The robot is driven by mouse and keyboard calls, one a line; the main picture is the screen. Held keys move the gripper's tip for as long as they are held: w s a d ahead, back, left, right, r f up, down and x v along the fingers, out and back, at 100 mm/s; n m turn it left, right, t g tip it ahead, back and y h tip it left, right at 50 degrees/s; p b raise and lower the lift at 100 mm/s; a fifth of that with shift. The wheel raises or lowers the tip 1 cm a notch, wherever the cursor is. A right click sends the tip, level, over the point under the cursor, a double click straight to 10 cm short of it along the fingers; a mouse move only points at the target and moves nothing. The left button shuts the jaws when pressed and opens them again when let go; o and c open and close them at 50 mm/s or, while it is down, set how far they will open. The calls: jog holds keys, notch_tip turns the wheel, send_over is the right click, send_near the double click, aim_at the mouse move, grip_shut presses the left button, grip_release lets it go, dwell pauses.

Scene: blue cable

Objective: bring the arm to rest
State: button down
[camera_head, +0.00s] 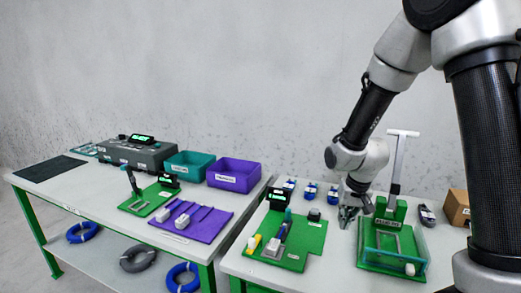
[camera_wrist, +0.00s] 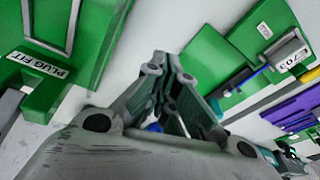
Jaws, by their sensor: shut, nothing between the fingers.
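My gripper (camera_head: 347,216) hangs from my arm over the right table, between the two green fixtures. In the wrist view its fingers (camera_wrist: 163,62) come together at the tips, and nothing is held. A small blue thing (camera_wrist: 155,127) shows through the gap behind the tips; it looks apart from them. The green plug fit fixture (camera_head: 391,261) stands just right of the gripper and shows at left in the wrist view (camera_wrist: 40,88). The green board with a display (camera_head: 312,240) lies left of the gripper.
Several blue cable connectors (camera_head: 310,188) lie behind the gripper. A T-shaped post (camera_head: 398,165) and a cardboard box (camera_head: 456,207) stand at right. The left table (camera_head: 88,188) holds a grey device, a teal bin, a purple bin (camera_head: 234,173) and mats; cable coils (camera_head: 82,232) lie below.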

jog(key=s+d+r+t, duration=0.1)
jog(key=s+d+r, duration=0.4)
jog(key=s+r, duration=0.6)
jog(key=s+d+r+n+t, duration=0.1)
jog(key=s+d+r, duration=0.3)
jog(key=s+r, duration=0.7)
jog(key=shift+s+d+r+h, duration=0.3)
jog(key=shift+s+d, duration=0.1)
jog(key=shift+s, duration=0.2)
